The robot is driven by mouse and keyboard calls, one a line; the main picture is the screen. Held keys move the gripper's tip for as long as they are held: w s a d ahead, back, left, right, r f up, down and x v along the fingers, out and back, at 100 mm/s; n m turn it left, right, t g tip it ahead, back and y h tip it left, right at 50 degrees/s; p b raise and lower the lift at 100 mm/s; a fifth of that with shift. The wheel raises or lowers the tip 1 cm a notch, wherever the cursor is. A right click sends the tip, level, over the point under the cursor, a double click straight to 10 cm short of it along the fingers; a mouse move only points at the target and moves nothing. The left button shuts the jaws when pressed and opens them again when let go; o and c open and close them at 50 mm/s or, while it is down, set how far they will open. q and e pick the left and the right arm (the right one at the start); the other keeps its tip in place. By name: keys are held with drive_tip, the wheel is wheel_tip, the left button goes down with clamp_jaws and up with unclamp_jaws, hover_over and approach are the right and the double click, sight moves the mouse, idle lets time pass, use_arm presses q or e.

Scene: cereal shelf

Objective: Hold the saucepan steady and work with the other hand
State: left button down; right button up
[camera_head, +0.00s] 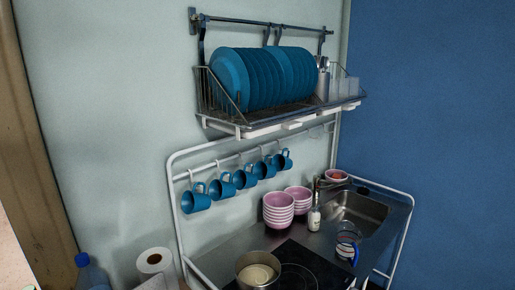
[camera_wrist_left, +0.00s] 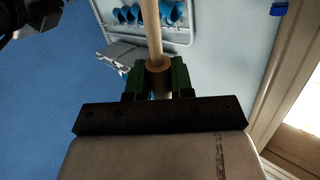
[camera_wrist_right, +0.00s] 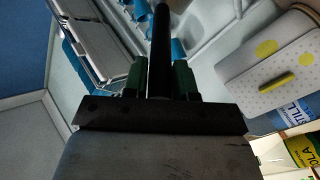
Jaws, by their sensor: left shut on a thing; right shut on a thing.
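The saucepan (camera_head: 245,281) stands on the black hob at the bottom of the head view, with pale contents inside. Neither gripper shows in the head view. In the left wrist view my left gripper (camera_wrist_left: 158,80) is shut on a pale wooden rod (camera_wrist_left: 151,30), like a spoon handle; its far end is out of view. In the right wrist view my right gripper (camera_wrist_right: 161,80) is shut on a long black handle (camera_wrist_right: 161,35). The pan end of that handle does not show clearly in this view.
Pink bowls (camera_head: 278,211) and a white bottle (camera_head: 314,220) stand behind the hob (camera_head: 300,256), beside the sink (camera_head: 358,210). Blue mugs (camera_head: 196,200) hang on a rail. A paper roll (camera_head: 155,264) and a blue-capped bottle (camera_head: 90,275) stand at left. A dotted box (camera_wrist_right: 265,65) is at right in the right wrist view.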

idle(0.3)
use_arm(q)
drive_tip(key=w+d+r+m+g+h, duration=0.1)
drive_tip(key=w+d+r+m+h, duration=0.45)
drive_tip(key=d, duration=0.35)
drive_tip(key=w+d+r+m+g+h, duration=0.1)
drive_tip(key=w+d+r+m+h, duration=0.35)
drive_tip(key=w+d, duration=0.35)
drive_tip(key=w+d+f+m+h, duration=0.1)
drive_tip(key=w+d+f+h, duration=0.15)
drive_tip(key=w+d, duration=0.5)
drive_tip(key=w+d+f+t, duration=0.1)
drive_tip(key=w+d+f, duration=0.1)
drive_tip(key=w, duration=0.6)
drive_tip(key=w+a+f, duration=0.3)
drive_tip(key=f, duration=0.8)
drive_tip(key=shift+w+a, duration=0.2)
drive_tip(key=shift+a, duration=0.1)
drive_tip(key=shift+r+y, duration=0.1)
drive_tip(key=shift+y, duration=0.15)
